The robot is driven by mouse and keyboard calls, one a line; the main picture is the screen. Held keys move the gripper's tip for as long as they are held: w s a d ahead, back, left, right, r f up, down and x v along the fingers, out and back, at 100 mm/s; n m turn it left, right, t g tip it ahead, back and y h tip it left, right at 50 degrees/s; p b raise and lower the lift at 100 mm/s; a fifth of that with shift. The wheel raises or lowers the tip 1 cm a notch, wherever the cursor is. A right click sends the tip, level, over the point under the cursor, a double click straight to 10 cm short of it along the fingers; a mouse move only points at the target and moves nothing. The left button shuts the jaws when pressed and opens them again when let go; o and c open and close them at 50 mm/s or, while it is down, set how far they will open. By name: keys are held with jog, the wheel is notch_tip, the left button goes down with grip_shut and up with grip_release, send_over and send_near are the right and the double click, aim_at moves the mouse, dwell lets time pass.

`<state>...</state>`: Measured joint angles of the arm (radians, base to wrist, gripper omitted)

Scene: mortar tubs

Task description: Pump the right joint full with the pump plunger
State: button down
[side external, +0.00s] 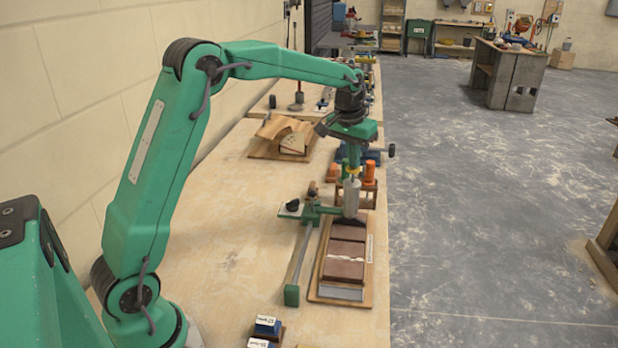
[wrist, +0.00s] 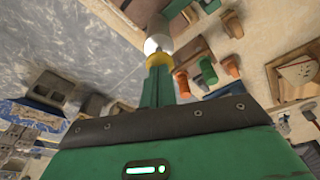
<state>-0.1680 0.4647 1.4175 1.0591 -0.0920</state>
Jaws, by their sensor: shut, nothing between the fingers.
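The pump (side external: 351,197) is a grey upright cylinder on a green carriage (side external: 318,212), with its lower end at the far part of a board of dark red bricks (side external: 343,270). A pale, uneven joint (side external: 342,255) crosses between the nearer bricks. The joint under the pump is hidden, so its fill cannot be told. My gripper (side external: 353,172) is shut and empty, pointing down at the pump's top; I cannot tell whether it touches the plunger. In the wrist view, my green fingers (wrist: 158,75) end in a yellow band at a pale round top (wrist: 157,44).
A metal rail (side external: 301,262) runs along the board's left side. Small blue-topped blocks (side external: 267,325) lie at the front. The left bench top is clear.

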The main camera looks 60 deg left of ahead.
jog(key=shift+f, duration=0.4)
jog(key=shift+r, duration=0.65)
jog(key=shift+f, duration=0.45)
dwell(1.0)
jog(key=shift+r, duration=0.45)
jog(key=shift+f, duration=0.5)
dwell(1.0)
jog(key=shift+r, duration=0.65)
dwell(0.4)
notch_tip(320, 180, up, 7)
dwell(0.8)
